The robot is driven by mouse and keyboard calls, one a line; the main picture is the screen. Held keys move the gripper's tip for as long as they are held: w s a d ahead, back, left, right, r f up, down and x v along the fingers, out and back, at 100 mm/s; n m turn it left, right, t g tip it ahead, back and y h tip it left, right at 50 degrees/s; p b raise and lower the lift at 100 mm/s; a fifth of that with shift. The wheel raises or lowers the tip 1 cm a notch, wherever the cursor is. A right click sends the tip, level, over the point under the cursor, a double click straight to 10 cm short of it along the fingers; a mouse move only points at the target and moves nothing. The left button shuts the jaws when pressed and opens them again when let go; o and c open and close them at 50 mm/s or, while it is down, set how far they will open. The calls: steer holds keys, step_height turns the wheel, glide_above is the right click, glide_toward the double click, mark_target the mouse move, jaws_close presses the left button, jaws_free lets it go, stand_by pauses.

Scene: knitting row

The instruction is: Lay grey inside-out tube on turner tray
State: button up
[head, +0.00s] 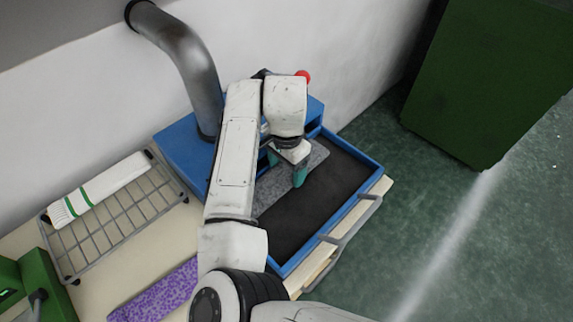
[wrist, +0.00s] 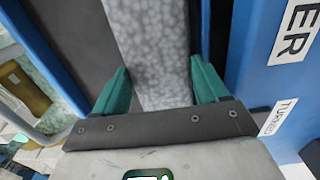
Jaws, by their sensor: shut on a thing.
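The grey speckled tube (head: 313,162) is over the dark floor of the blue-rimmed turner tray (head: 352,153), along the side nearer the blue machine. My gripper (head: 299,178) is shut on the tube, with teal fingers on either side of it. In the wrist view the tube (wrist: 152,40) runs lengthwise between the fingertips (wrist: 158,68), with the dark tray floor (wrist: 78,30) to its left. I cannot tell whether the tube touches the tray floor. My arm hides part of the tube and the tray.
The blue turner machine (head: 181,148) with a metal duct (head: 190,62) stands behind the tray. A wire rack (head: 120,215) holds a white tube with green stripes (head: 100,190). A purple speckled piece (head: 160,293) lies on the bench. A green cabinet (head: 490,80) stands right.

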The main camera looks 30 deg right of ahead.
mark_target(287, 172)
steer(key=shift+f, duration=0.2)
steer(key=o, duration=1)
steer(key=shift+r, duration=0.1)
step_height(287, 172, up, 13)
steer(key=shift+r+b, duration=0.1)
steer(key=shift+b, duration=0.45)
